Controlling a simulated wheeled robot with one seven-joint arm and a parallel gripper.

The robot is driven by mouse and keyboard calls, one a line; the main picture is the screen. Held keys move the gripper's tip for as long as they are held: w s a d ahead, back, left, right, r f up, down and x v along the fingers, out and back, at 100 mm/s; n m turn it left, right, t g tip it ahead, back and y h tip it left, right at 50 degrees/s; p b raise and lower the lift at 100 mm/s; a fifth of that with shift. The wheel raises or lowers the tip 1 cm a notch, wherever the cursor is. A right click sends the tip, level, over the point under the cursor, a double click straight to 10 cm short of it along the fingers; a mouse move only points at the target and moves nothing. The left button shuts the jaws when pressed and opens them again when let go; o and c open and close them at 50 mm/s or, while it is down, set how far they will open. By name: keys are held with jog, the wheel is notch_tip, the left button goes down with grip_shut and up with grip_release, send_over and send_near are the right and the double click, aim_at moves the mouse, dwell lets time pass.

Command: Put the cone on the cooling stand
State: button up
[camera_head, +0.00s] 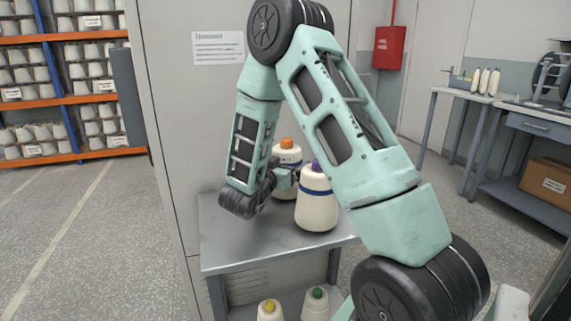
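A cream cone with a purple tip and a blue band (317,208) stands upright on the top of a small grey metal stand (225,250). A second cream cone with an orange tip (287,158) stands behind it and to the left, partly hidden by my arm and the purple-tipped cone. My gripper (287,180) is low over the stand top, beside these two cones. Its fingers are small and partly hidden, so I cannot tell whether they are open or touch a cone. No label shows which surface is the cooling stand.
Cones with yellow (269,311) and green (316,305) tips stand on the lower shelf. A grey cabinet (180,120) rises behind the stand. An orange-beamed rack (65,101) of cones is at left. A workbench (540,125) with a cardboard box (548,184) is at right. The left floor is clear.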

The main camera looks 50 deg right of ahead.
jog(key=shift+r, duration=0.15)
jog(key=shift+a, duration=0.15)
jog(key=v, duration=1.1)
jog(key=shift+a+b, duration=0.4)
jog(key=shift+b, duration=0.05)
